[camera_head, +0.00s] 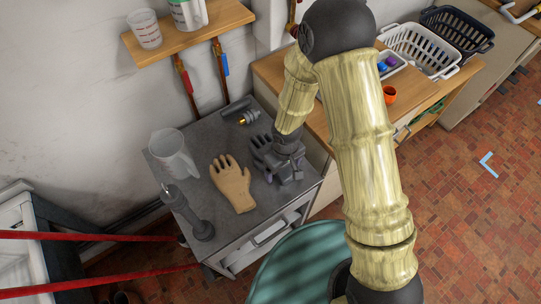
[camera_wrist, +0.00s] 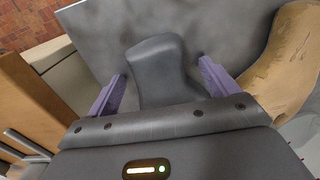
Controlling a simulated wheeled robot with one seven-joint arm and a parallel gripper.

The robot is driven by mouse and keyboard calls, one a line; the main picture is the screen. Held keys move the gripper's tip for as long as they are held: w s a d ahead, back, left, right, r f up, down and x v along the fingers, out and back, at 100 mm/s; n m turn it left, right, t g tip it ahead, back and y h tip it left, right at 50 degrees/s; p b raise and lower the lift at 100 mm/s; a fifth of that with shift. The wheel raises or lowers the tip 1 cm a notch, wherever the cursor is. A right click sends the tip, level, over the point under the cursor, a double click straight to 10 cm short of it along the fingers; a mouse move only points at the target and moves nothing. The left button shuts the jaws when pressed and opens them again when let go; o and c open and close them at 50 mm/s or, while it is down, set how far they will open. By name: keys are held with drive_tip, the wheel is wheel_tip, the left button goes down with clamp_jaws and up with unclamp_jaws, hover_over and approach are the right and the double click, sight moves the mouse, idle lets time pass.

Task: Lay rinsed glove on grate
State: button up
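A dark grey glove (camera_head: 262,147) lies on the grey cabinet top, partly hidden by my gripper (camera_head: 287,170). In the wrist view a smooth grey part (camera_wrist: 158,70), which looks like that glove's cuff, lies between my gripper's two purple fingers (camera_wrist: 160,85). The fingers stand apart, one on each side of it; I cannot tell whether they touch it. A tan glove (camera_head: 232,184) lies flat to the left of the grey one; it also shows at the right of the wrist view (camera_wrist: 283,60). I cannot make out a grate.
A clear pitcher (camera_head: 173,153) and a dark tool-like object (camera_head: 187,212) stand on the cabinet top (camera_head: 205,140). A black torch-like object (camera_head: 238,108) lies at its back. A wooden counter with an orange cup (camera_head: 389,95) and baskets (camera_head: 418,48) is to the right.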

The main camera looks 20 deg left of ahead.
drive_tip(key=c, duration=1.2)
wheel_tip(320, 180, up, 10)
